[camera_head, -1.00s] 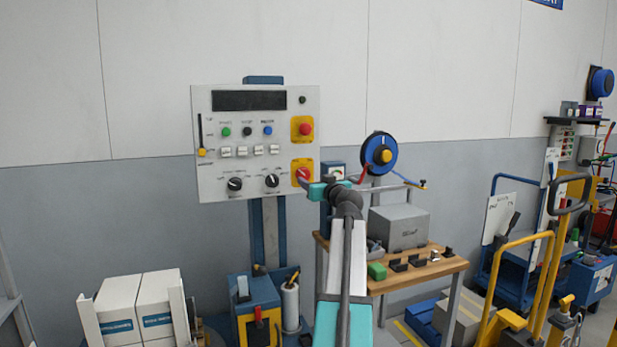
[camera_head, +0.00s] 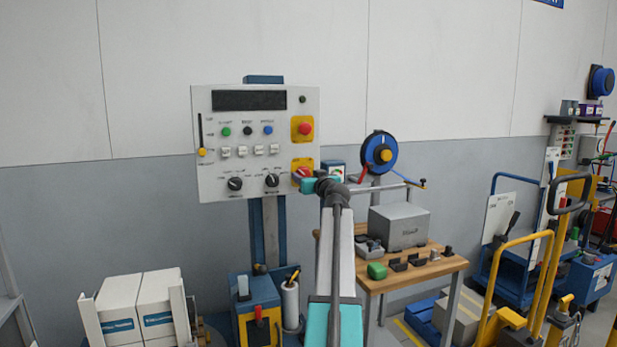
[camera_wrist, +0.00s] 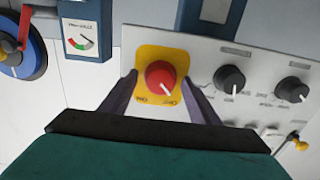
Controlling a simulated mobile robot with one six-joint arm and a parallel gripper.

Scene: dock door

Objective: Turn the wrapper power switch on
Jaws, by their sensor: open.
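The wrapper's white control panel (camera_head: 218,120) stands against the wall in the head view. Its power switch is a red rotary knob (camera_wrist: 160,77) on a yellow plate (camera_wrist: 150,56), at the panel's lower right in the head view, where my gripper partly hides it. In the wrist view the knob's white pointer slants to the lower right, toward one of two small labels that are hard to read. My gripper (camera_wrist: 161,82) is open, its two dark fingers on either side of the knob. I cannot tell whether they touch it. My gripper also shows in the head view (camera_head: 306,181).
A red button (camera_head: 305,129) on yellow sits above the switch. Two black knobs (camera_head: 235,184) (camera_head: 272,180) are to its left. A gauge box (camera_head: 337,172) and a blue reel (camera_head: 379,153) stand right of the panel, above a wooden bench (camera_head: 440,266).

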